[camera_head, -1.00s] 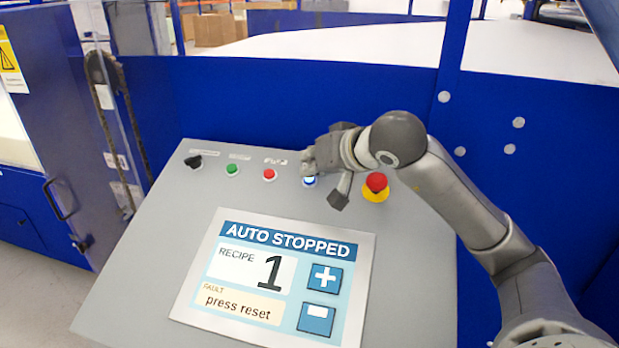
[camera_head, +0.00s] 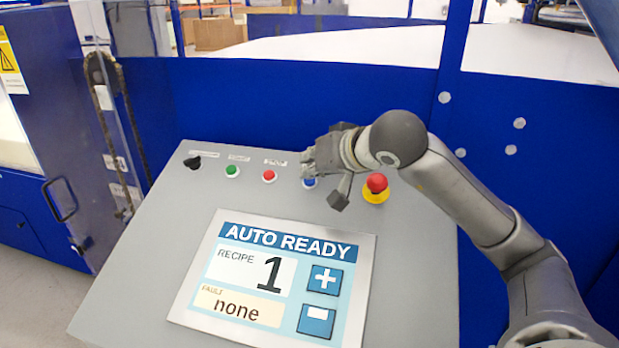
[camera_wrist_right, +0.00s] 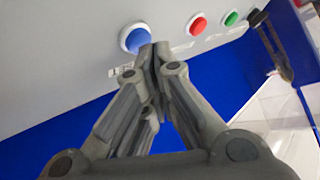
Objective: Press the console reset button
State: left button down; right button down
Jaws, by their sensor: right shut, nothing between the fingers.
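The blue reset button (camera_head: 309,183) sits in the top row of the grey console (camera_head: 150,265), partly hidden by my right gripper (camera_head: 307,168) in the head view. In the right wrist view the blue button (camera_wrist_right: 135,38) shows unlit, just beyond the shut, empty fingertips of the right gripper (camera_wrist_right: 153,50). The fingertips are very close to it; I cannot tell if they touch. The console screen (camera_head: 280,270) reads AUTO READY, recipe 1, fault none. My left gripper is not in view.
On the console, a red emergency stop (camera_head: 376,184) on a yellow base stands right of the blue button. A red button (camera_head: 269,177), a green button (camera_head: 232,171) and a black switch (camera_head: 193,162) lie to its left. A blue panel (camera_head: 300,100) rises behind.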

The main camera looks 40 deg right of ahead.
notch_tip(320, 180, up, 6)
jog(key=s+a+p, duration=0.1)
jog(key=p, duration=0.3)
jog(key=shift+s+a+f+p, duration=0.2)
jog(key=shift+s+a+p, duration=0.05)
jog(key=shift+a+p, duration=0.15)
dwell(0.7)
